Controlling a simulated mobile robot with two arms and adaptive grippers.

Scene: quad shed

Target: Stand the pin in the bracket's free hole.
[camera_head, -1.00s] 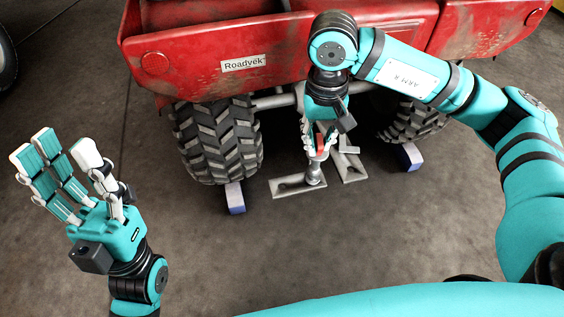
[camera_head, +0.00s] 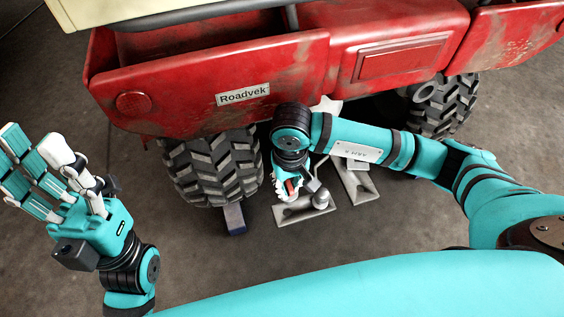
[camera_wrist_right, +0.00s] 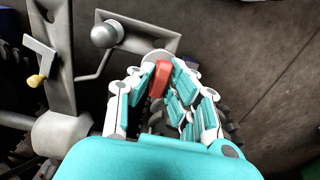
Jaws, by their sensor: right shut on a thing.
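The pin shows as a red grip (camera_wrist_right: 161,78) between the fingers of my right gripper (camera_wrist_right: 160,95), which is shut on it. A pale grey disc lies just beyond the red grip in the wrist view; I cannot tell whether it is part of the pin. The grey bracket (camera_head: 291,217) appears to be the flat plate on the floor, with a round-headed grey post (camera_head: 321,198) on its right part. The right gripper is over the plate's left part; the pin's lower end and the hole there are hidden. My left gripper (camera_head: 48,172) is open and empty, away at the left.
A second grey plate (camera_head: 352,180) with a crank lever (camera_wrist_right: 38,62) lies just right of the bracket. The red quad (camera_head: 180,75) stands behind, its left tyre (camera_head: 215,168) close by. A blue-grey block (camera_head: 235,218) is beside that tyre. The floor in front is clear.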

